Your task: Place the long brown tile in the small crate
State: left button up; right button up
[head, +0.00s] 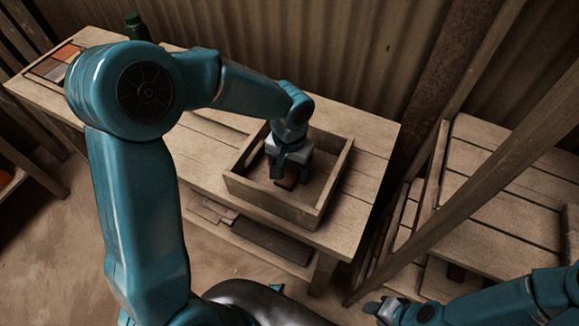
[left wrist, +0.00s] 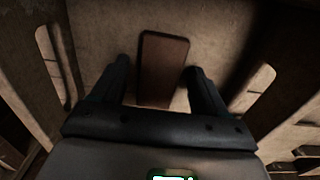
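The long brown tile (left wrist: 164,68) lies inside the small wooden crate (head: 275,203), seen between the fingers of my left gripper (left wrist: 157,70) in the left wrist view. Both fingers stand apart from it, with a clear gap on the left and a narrow one on the right. In the head view my left gripper (head: 282,173) reaches down into the crate, and only a bit of the tile (head: 288,183) shows below it. My right gripper (head: 378,309) is at the bottom right, away from the crate; its fingers are too small and dark to read.
The crate stands on a slatted wooden table (head: 362,185) with a lower shelf. A tray of coloured tiles (head: 52,64) and a green bottle (head: 135,25) are at the far left. A wooden rack (head: 500,190) with slanted posts stands at the right.

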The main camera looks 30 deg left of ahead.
aim_at(289, 173)
pick_arm(q)
notch_tip(289, 173, up, 12)
jog(key=p, duration=0.1)
jog(key=shift+r, duration=0.2)
dwell(0.3)
dwell(0.5)
